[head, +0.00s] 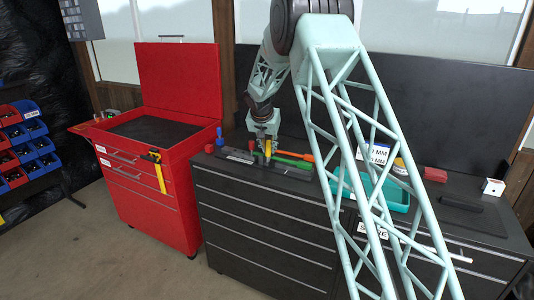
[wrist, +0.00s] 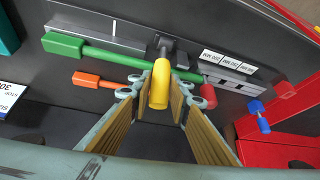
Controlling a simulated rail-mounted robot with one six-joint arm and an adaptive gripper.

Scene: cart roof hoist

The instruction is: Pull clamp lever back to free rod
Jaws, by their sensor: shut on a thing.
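The clamp lever has a yellow handle (wrist: 160,84) standing up toward the camera in the wrist view. My gripper (wrist: 163,102) is shut on this handle, one finger on each side. In the head view my gripper (head: 266,141) is above the left cabinet, with the yellow handle (head: 268,149) showing below it. A green-handled rod (wrist: 125,58) lies across the clamp behind the lever; its green handle (head: 294,164) shows right of the gripper in the head view. The clamp's dark base (wrist: 180,55) is partly hidden by the handle.
An orange-handled tool (wrist: 95,80) and a red-handled part (wrist: 208,95) lie close to the fingers. A grey labelled rule (wrist: 228,70) is beside them. A teal tray (head: 365,188) stands to the right and a red tool cart (head: 165,170) to the left.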

